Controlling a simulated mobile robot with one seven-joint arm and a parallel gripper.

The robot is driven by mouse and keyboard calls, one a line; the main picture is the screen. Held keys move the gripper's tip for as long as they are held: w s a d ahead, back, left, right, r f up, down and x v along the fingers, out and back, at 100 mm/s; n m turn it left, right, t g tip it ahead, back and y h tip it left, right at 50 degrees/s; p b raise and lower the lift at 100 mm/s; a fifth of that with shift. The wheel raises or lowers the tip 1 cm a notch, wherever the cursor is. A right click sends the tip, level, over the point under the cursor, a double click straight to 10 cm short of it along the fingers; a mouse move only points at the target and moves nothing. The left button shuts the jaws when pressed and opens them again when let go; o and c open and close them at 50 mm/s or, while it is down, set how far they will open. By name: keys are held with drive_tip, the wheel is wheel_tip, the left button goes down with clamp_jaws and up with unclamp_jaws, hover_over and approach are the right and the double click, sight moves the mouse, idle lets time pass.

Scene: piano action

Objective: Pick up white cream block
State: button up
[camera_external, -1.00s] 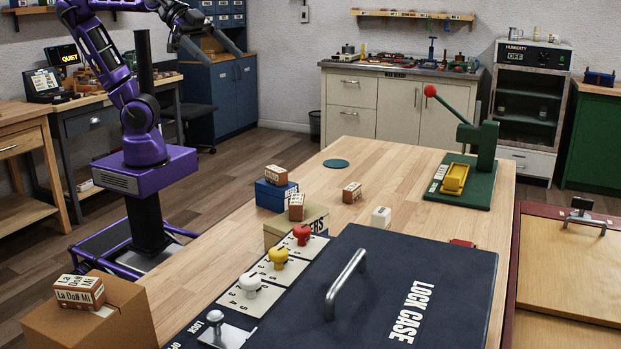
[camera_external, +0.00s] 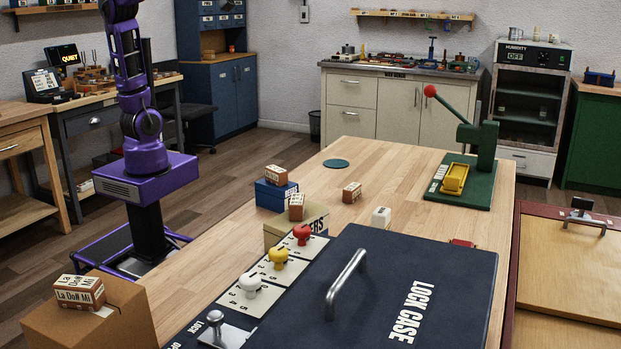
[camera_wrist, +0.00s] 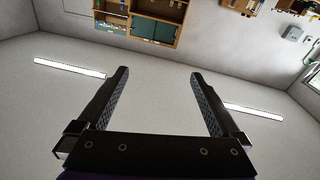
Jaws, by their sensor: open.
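The white cream block (camera_external: 381,217) sits upright on the wooden table (camera_external: 400,185), behind the dark lock case and left of the green press, with dark marks on its top or side. My gripper (camera_wrist: 160,85) is open and empty in the wrist view, its two dark fingers wide apart. That view faces the ceiling and upper walls, so the block does not show there. In the external view my gripper is out of the picture above the top edge. My purple arm rises at the left, well away from the block.
The lock case (camera_external: 400,290) with a raised metal handle (camera_external: 345,283) fills the front of the table. A green press (camera_external: 475,165) with a red-knobbed lever stands behind right. Small brown blocks (camera_external: 352,192), a blue box (camera_external: 275,195) and a cream box (camera_external: 285,228) stand left of the white block.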

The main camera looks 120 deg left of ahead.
drive_tip(key=w+a+f+y, duration=0.1)
drive_tip(key=a+y, duration=0.1)
drive_tip(key=a, duration=0.8)
drive_tip(key=w+a+f+m+g+y, duration=0.15)
drive_tip(key=w+a+f+m, duration=0.25)
drive_tip(key=a+f, duration=0.5)
drive_tip(key=w+a+f+m+g+y, duration=0.1)
drive_tip(key=w+a+f+m+y, duration=0.25)
drive_tip(key=a+f, duration=0.5)
drive_tip(key=m+g+h+b, duration=0.25)
drive_tip(key=m+h, duration=0.35)
drive_tip(key=m, duration=2.3)
approach(388, 218)
drive_tip(key=x, duration=0.5)
drive_tip(key=shift+w+r, duration=0.1)
drive_tip(key=shift+w, duration=0.2)
drive_tip(key=shift+f+x, duration=0.15)
drive_tip(key=shift+x, duration=1.25)
drive_tip(key=shift+f+x, duration=0.15)
drive_tip(key=shift+x, duration=1.3)
drive_tip(key=shift+s+a+r, duration=0.1)
drive_tip(key=shift+s, duration=0.05)
